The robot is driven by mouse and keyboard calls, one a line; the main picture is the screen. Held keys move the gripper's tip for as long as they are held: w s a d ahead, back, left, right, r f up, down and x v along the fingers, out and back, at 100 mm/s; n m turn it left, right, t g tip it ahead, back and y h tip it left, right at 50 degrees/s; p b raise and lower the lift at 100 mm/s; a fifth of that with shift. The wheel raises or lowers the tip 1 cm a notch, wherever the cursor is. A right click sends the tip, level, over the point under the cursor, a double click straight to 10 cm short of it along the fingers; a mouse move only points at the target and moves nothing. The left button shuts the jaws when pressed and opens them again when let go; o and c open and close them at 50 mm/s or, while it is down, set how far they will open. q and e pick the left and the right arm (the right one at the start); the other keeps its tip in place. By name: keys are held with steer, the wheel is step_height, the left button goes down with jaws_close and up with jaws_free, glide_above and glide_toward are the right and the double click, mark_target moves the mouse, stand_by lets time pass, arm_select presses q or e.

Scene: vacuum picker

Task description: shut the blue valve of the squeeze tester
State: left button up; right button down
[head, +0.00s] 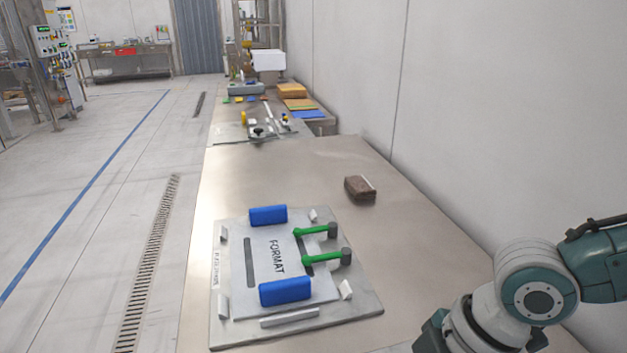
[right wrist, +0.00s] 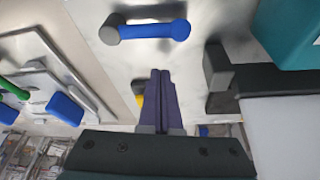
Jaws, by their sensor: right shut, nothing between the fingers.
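The blue valve (right wrist: 155,32) shows in the right wrist view as a blue lever with a rounded end, joined at its left to a grey round post (right wrist: 110,28). It lies crosswise over a pale metal surface. My right gripper (right wrist: 160,75) has its two purple fingers pressed together with nothing between them. The fingertips point towards the lever and appear apart from it in the picture; the exact gap is hard to judge. The head view shows part of my right arm at the lower right, but neither gripper nor the blue valve.
A format plate (head: 255,253) with blue handles and green levers (head: 320,259) sits on a grey base on the steel table (head: 310,165). A brown block (head: 358,190) lies behind it. A dark bracket (right wrist: 218,75) stands right of the fingers. The wall borders the table's right.

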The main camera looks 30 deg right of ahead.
step_height(320, 180, up, 3)
steer(key=shift+f, duration=0.2)
arm_select(q)
steer(key=shift+w+a+r+p, duration=0.15)
steer(key=shift+r+p, duration=0.3)
steer(key=shift+r, duration=0.4)
arm_select(e)
steer(key=v, duration=0.7)
steer(key=shift+d, duration=0.5)
steer(key=shift+r, duration=0.15)
